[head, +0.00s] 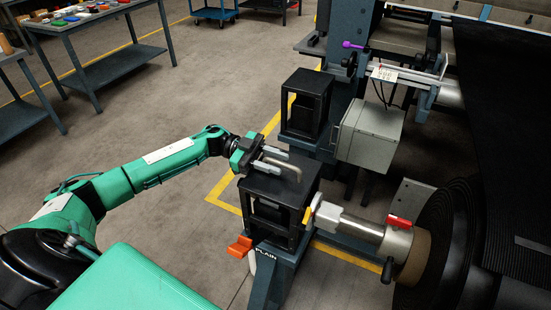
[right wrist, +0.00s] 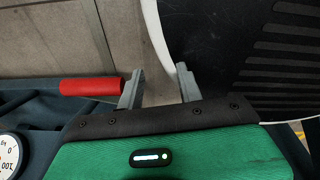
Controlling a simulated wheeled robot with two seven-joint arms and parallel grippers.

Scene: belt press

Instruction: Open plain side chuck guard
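The plain side chuck guard (head: 296,190) is a black box-shaped cover with a window in its front, on a blue-grey stand marked PLAIN. It looks closed over the end of the steel shaft. A grey bar handle (head: 286,166) stands on its top. My left gripper (head: 276,160) is at this handle, its two grey fingers apart, one on the far side and one on the near side. I cannot tell whether they touch the bar. My right gripper (right wrist: 160,88) is open and empty in the right wrist view; the head view does not show it.
An orange lever (head: 240,247) sticks out at the stand's front left. A steel shaft (head: 358,229) with a red handle (head: 399,222) runs right to a large black belt roll (head: 440,245). A second black guard (head: 306,100) stands behind.

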